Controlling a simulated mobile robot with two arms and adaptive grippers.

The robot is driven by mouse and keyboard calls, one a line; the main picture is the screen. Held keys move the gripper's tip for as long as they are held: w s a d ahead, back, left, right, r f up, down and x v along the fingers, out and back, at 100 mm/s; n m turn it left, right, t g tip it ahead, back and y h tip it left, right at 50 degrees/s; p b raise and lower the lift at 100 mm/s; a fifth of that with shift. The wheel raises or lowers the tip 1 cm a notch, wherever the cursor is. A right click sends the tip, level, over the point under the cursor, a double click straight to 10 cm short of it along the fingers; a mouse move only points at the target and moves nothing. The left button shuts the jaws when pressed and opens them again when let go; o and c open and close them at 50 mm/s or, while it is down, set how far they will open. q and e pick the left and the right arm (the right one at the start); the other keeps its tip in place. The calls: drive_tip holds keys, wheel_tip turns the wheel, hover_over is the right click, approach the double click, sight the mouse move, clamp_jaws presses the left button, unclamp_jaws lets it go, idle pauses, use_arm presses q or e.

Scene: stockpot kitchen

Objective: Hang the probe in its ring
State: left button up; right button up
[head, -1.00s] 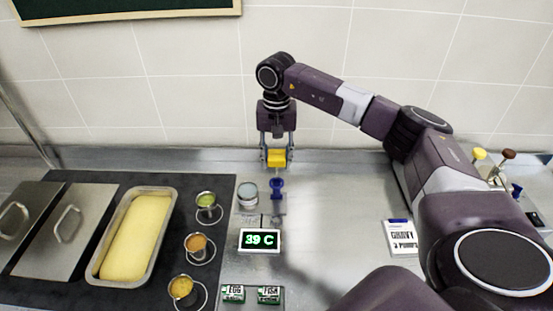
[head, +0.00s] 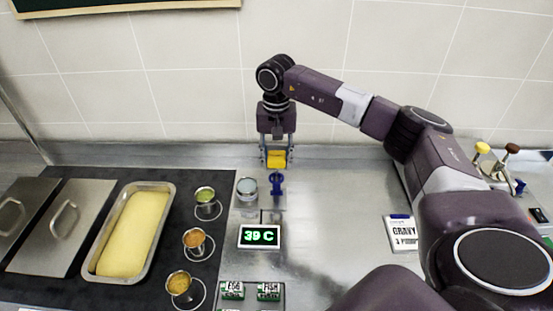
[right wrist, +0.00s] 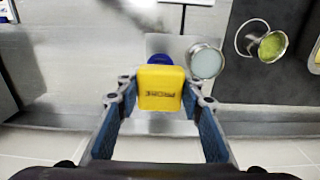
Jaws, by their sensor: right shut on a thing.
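My right gripper (head: 276,157) is shut on the yellow probe handle (head: 276,161), above the back of the counter. In the right wrist view the handle (right wrist: 160,92), lettered PROBE, sits between the blue-padded fingers. The blue ring holder (head: 277,184) stands on a small metal plate just below and in front of the handle in the head view. In the right wrist view the handle partly covers the blue holder (right wrist: 160,60). The probe's stem is hidden, so I cannot tell whether it is inside the ring. My left gripper is not in view.
A metal cup (head: 247,189) stands close left of the holder. A display (head: 259,236) reading 39 C is in front. Several sauce cups and a yellow-filled tray (head: 172,196) lie left. A GRAVY card (head: 402,233) lies right, near my arm. The wall is close behind.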

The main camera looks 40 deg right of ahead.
sight(276, 174)
drive_tip(key=shift+f+b, duration=0.95)
drive_tip(key=shift+f, duration=0.65)
drive_tip(key=shift+f+b, duration=0.95)
drive_tip(key=shift+f, duration=0.35)
drive_tip(key=o, duration=1.2)
drive_tip(key=shift+o, duration=0.2)
drive_tip(key=shift+r, duration=0.15)
wheel_tip(276, 174, up, 12)
drive_tip(key=shift+f, duration=0.1)
